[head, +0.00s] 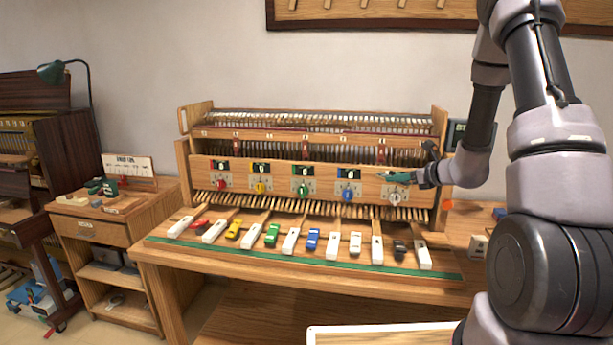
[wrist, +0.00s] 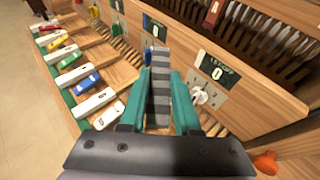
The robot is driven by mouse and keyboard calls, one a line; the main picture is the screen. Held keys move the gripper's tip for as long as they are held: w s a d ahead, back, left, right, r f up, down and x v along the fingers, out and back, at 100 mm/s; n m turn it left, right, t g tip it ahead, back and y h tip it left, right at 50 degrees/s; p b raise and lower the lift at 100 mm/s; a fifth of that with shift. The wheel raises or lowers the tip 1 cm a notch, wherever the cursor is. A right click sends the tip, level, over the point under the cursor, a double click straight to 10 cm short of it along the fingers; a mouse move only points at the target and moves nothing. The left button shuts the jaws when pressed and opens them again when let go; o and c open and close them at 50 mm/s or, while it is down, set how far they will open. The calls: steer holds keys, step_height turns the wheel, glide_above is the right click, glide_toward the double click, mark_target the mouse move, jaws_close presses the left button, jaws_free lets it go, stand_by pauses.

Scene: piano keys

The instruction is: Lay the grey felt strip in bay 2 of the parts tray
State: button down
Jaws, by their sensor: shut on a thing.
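A grey felt strip (wrist: 160,88), banded darker and lighter, stands lengthwise between the two teal fingers of my gripper (wrist: 161,78) in the wrist view. The fingers are shut on it, and its far end sticks out beyond the fingertips. In the head view my gripper (head: 388,176) is in front of the right end of the piano action's control panel, near the white knob. I cannot make out the strip there. No numbered bays of a parts tray can be made out in either view.
The control panel (head: 270,174) carries several coloured knobs and counters. White keys (head: 290,240) and small coloured cars (head: 272,235) line the bench below. An orange piece (wrist: 265,163) is near my gripper. A pale-edged wooden surface (head: 312,336) shows at the bottom.

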steer(key=r+m+h, duration=0.1)
steer(key=r+t, duration=0.1)
steer(key=r, duration=0.1)
steer(key=r+m+h, duration=0.1)
steer(key=shift+s+r+m+h, duration=0.2)
steer(key=shift+s+m+h, duration=0.05)
steer(key=shift+m+h, duration=0.05)
steer(key=shift+s+d+r+m+t+h, duration=0.2)
steer(key=shift+r+m+t+h, duration=0.1)
steer(key=shift+r+m+h, duration=0.15)
